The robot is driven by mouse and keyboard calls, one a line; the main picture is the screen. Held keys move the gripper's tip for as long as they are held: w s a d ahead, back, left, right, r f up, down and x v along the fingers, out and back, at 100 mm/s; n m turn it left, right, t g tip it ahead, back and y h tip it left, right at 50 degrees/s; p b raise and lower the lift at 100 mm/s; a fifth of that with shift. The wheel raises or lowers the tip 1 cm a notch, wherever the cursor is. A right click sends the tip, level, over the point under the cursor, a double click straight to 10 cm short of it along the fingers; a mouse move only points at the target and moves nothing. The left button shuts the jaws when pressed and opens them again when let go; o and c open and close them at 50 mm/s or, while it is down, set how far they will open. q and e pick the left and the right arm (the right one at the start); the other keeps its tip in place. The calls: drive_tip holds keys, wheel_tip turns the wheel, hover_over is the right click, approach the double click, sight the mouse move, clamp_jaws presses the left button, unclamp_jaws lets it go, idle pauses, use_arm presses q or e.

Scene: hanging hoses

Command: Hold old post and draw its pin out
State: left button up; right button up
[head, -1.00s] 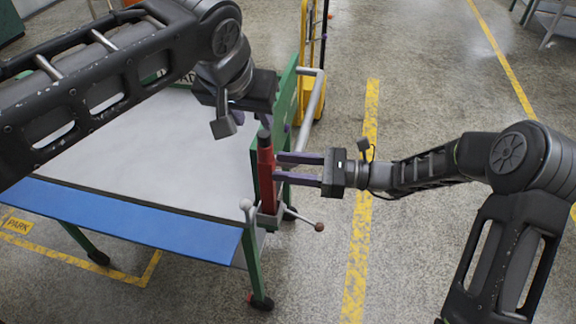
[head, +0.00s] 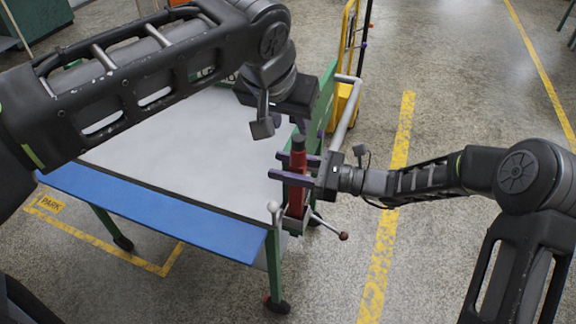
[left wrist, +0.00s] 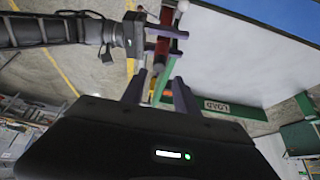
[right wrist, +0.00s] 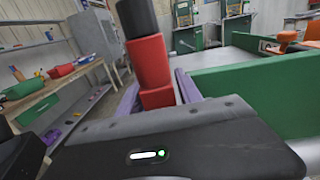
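The old post is a red upright post (head: 297,165) with a black top (head: 298,143). It stands in a grey holder at the near right corner of the cart. My right gripper (head: 282,167) reaches in from the right, its purple fingers on both sides of the post. In the right wrist view the red post (right wrist: 155,75) stands between the spread fingers; contact is unclear. My left gripper (head: 302,124) is open and empty, just above and behind the black top. A rod with a brown ball end (head: 343,236) sticks out by the holder; I cannot tell whether it is the pin.
The cart has a pale top (head: 180,150), a blue front edge (head: 150,212) and a green end panel (head: 328,92). A pale ball knob (head: 273,207) stands left of the holder. A yellow trolley (head: 346,95) is behind. The floor to the right is clear.

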sight(298, 150)
clamp_jaws()
idle(0.3)
use_arm(q)
drive_tip(key=shift+o, duration=1.4)
drive_tip(key=shift+d+f, duration=0.1)
drive_tip(key=shift+f, duration=0.1)
drive_tip(key=shift+o, duration=0.2)
drive_tip(key=s+d+f+m+y, duration=0.1)
drive_tip(key=d+f+m+y, duration=0.2)
drive_tip(key=f+m, duration=0.6)
drive_tip(key=shift+s+d+f+m+g+y, duration=0.3)
drive_tip(key=shift+s+d+f+m+y, duration=0.1)
drive_tip(key=shift+y, duration=0.3)
wheel_tip(298, 150, down, 5)
drive_tip(key=m+t+y, duration=0.4)
drive_tip(key=m+y, duration=0.1)
drive_tip(key=m, duration=0.4)
drive_tip(key=d+r+m+t+y, duration=0.1)
drive_tip(key=m+t, duration=0.1)
drive_tip(key=d+r+m+t+y, duration=0.1)
drive_tip(key=r+m, duration=0.1)
drive_tip(key=d+r+m+t+y, duration=0.1)
drive_tip(key=r+m+t, duration=0.1)
drive_tip(key=shift+s+d+t, duration=0.1)
drive_tip(key=shift+t, duration=0.2)
